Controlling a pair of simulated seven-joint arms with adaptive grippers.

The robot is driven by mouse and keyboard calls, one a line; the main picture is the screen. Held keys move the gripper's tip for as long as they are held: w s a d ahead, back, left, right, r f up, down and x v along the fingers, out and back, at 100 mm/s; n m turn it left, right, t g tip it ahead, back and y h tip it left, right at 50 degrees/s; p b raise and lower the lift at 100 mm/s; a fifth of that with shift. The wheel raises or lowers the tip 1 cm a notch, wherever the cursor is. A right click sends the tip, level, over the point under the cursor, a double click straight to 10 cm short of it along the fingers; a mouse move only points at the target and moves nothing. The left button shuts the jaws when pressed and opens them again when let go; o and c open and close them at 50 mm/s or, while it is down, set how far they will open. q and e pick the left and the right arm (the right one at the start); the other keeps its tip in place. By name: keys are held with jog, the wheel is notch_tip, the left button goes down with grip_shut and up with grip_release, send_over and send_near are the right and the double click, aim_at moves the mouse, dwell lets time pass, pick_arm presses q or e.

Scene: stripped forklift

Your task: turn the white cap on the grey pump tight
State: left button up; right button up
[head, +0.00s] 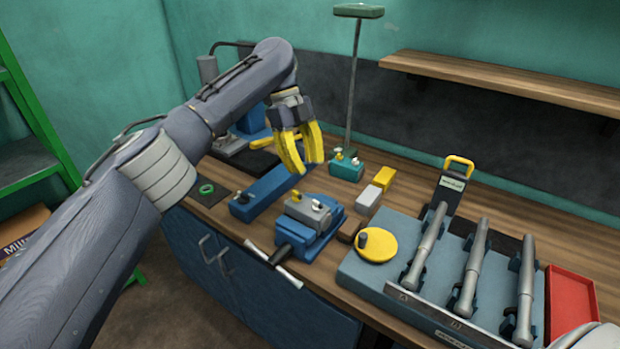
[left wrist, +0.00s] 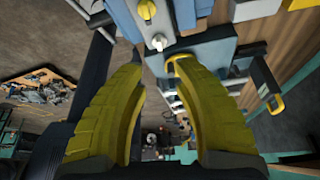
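The grey pump (head: 305,213) sits in the blue vise (head: 318,240) near the table's front edge. It carries a yellow cap (head: 297,195) and the white cap (head: 317,205), side by side on top. In the left wrist view, the white cap (left wrist: 158,42) and the yellow cap (left wrist: 147,8) show at the top, beyond the fingertips. My left gripper (head: 304,169) is open and empty, fingers pointing down, above and behind the vise and apart from the cap. How tight the white cap sits cannot be told.
A long blue block (head: 272,188) with small caps lies left of the vise. A teal box (head: 345,166) with caps and a lamp pole stand behind. Brown, grey (head: 368,200) and yellow blocks, a yellow disc (head: 376,246) and a rack of grey cylinders (head: 428,248) are right.

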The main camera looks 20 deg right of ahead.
pick_arm(q)
jog(key=shift+v, duration=1)
